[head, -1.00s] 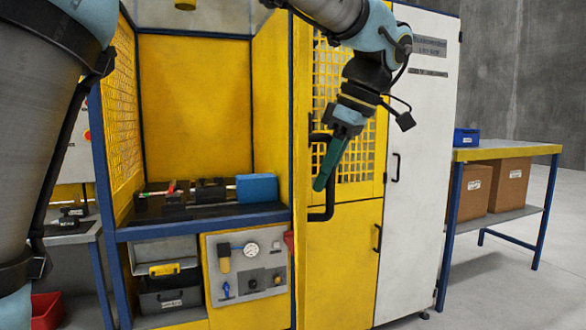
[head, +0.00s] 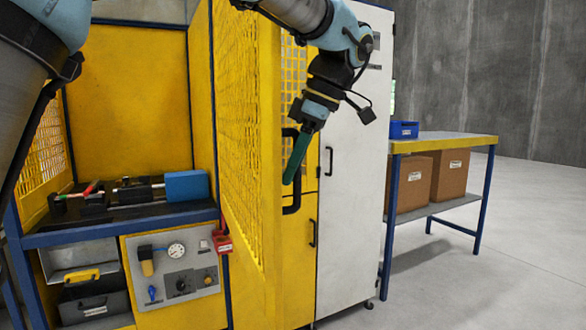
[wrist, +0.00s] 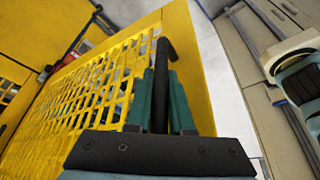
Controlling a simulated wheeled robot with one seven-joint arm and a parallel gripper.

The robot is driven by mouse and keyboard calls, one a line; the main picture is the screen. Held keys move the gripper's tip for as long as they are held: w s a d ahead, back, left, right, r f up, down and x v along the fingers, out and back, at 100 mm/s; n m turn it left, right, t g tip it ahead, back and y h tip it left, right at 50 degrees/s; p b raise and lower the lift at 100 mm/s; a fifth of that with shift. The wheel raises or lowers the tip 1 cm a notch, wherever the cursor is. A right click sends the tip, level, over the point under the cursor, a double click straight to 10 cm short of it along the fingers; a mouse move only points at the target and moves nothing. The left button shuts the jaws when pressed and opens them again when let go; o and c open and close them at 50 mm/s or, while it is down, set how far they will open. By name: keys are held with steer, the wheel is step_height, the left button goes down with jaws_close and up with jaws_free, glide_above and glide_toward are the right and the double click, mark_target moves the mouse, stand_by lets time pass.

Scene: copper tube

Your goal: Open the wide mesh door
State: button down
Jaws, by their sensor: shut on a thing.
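The wide mesh door (head: 248,140) is a yellow framed panel with yellow mesh, standing swung out from the yellow machine cell in the head view. It fills the left and middle of the wrist view (wrist: 90,85). Its black bar handle (head: 291,208) is on the free edge, and its top shows in the wrist view (wrist: 165,48). My gripper (head: 291,177) has teal fingers, one on each side of the handle bar, and is shut on it. The fingers also show in the wrist view (wrist: 160,95). Part of the handle is hidden behind the fingers.
Inside the cell is a workbench (head: 150,220) with a blue block (head: 186,186). A red padlock-like item (head: 222,242) hangs at its right. A white cabinet (head: 350,170) stands behind the door. A table (head: 440,143) with a blue bin and boxes stands right, with open floor before it.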

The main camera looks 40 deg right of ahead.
steer(key=shift+s+f, duration=0.1)
steer(key=shift+s, duration=0.2)
steer(key=c, duration=1)
jaws_free()
steer(key=shift+c, duration=0.2)
steer(key=shift+o, duration=1.2)
steer(key=shift+w, duration=0.1)
steer(key=v, duration=1.1)
steer(key=shift+a, duration=0.2)
